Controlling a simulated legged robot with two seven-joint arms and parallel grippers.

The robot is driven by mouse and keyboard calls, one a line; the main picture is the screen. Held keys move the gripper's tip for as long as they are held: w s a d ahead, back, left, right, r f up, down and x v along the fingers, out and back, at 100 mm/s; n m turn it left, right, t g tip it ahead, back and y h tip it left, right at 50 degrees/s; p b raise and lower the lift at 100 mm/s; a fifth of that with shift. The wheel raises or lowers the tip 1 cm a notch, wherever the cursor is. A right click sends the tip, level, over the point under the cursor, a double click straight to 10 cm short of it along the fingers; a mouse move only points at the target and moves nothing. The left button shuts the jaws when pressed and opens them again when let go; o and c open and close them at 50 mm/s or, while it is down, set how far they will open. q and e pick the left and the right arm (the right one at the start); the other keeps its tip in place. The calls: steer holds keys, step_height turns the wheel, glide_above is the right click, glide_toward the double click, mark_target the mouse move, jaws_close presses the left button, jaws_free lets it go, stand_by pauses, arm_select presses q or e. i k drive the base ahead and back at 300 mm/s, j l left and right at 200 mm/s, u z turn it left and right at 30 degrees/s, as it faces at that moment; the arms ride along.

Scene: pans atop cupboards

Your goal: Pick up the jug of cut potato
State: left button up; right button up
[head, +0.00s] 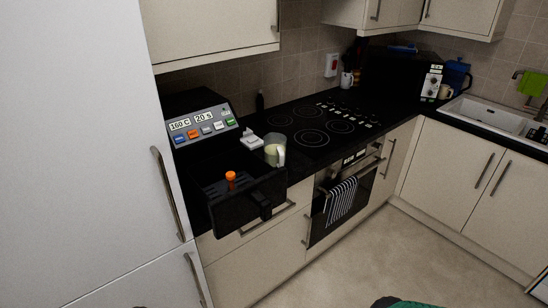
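A small clear jug (274,151) with pale contents stands on the dark worktop, just right of the fryer-like appliance and by the near left edge of the hob. The contents are too small to make out as cut pieces. Neither of my grippers shows in the head view, and nothing is touching the jug.
The black appliance (203,129) has coloured buttons and a dark front section (236,206) projecting past the worktop, close left of the jug. An orange knob (231,178) stands in it. A hob (312,137) lies right of the jug. The floor (345,255) in front is clear.

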mark_target(277, 154)
steer(key=i+l+u, duration=0.1)
steer(key=u, duration=0.35)
steer(key=l+u, duration=0.15)
steer(key=u, duration=0.35)
steer(key=i+l+u, duration=0.25)
steer(key=l, duration=0.35)
steer(key=l+u, duration=0.2)
steer(key=l, duration=0.45)
steer(key=i+l+u, duration=0.25)
steer(key=l, duration=0.65)
steer(key=i, duration=0.05)
